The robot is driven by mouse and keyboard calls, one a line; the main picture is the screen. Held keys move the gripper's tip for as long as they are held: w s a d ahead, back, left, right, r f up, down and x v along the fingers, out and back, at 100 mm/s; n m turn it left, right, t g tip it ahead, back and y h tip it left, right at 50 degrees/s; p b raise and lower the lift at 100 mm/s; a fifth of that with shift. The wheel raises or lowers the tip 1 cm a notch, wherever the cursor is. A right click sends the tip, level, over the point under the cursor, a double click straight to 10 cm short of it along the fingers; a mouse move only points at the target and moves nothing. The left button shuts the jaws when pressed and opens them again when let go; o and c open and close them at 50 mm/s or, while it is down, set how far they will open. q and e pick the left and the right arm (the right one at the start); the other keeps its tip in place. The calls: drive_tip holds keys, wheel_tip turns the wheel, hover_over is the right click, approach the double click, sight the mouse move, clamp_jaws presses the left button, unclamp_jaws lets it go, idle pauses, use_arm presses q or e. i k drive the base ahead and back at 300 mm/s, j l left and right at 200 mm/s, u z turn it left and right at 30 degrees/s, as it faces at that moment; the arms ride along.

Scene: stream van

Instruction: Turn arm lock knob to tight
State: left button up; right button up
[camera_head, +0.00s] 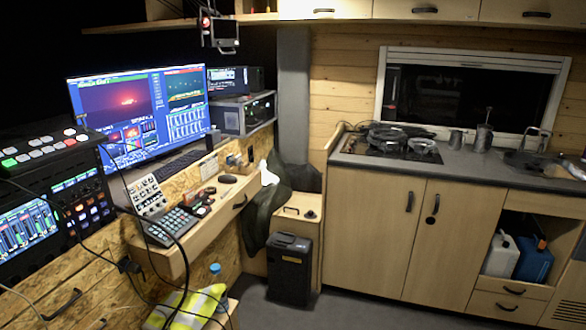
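A small dark screen or camera unit (222,36) hangs from a bracket under the upper shelf, at the top left of the middle. A small red round part (206,22) shows at its left side. I cannot tell whether this red part is the arm lock knob, and no knob marking can be read. No other part in view can be clearly made out as that knob. Neither of my grippers is in view.
A large monitor (138,108) stands above a wooden desk with a keypad (172,226). A mixer console (45,148) is at the left. A black bin (289,268) stands by the kitchen cabinet (372,230). The grey floor (375,314) before the cabinet is clear.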

sight(204, 22)
drive_tip(key=i, duration=1.25)
drive_tip(key=i+l+u, duration=0.1)
drive_tip(key=i, duration=1.15)
drive_tip(key=i+l+u, duration=0.1)
drive_tip(key=i+u, duration=0.25)
drive_tip(key=i, duration=0.05)
